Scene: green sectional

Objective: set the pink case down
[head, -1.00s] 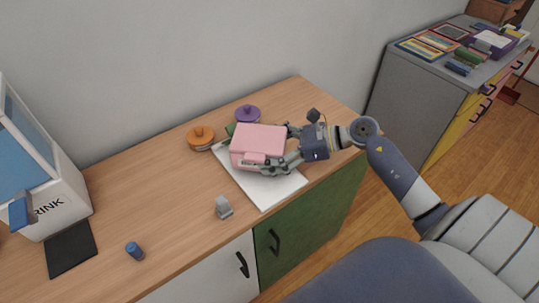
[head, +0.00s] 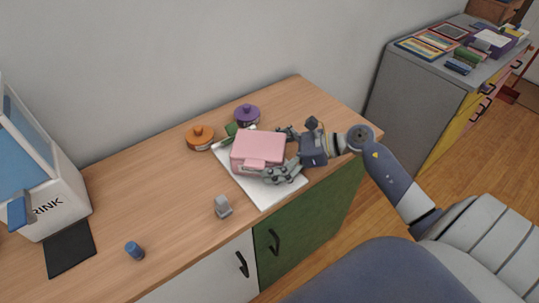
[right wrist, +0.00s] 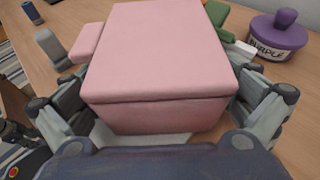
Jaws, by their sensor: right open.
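The pink case (head: 258,147) rests on the white board (head: 262,192) on the wooden counter. Its handle side faces the front of the counter in the head view. My right gripper (head: 286,153) is open at the case's right end, with one finger on each side of it. In the right wrist view the pink case (right wrist: 165,55) fills the middle between the spread fingers, and small gaps show beside it. My left gripper is not in view.
An orange-lidded jar (head: 200,137), a purple-lidded jar (head: 247,115) and a green object (head: 231,129) stand behind the case. A grey stamp-like object (head: 223,207) and a blue cylinder (head: 134,250) stand left of it. A white box (head: 50,195) is at far left.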

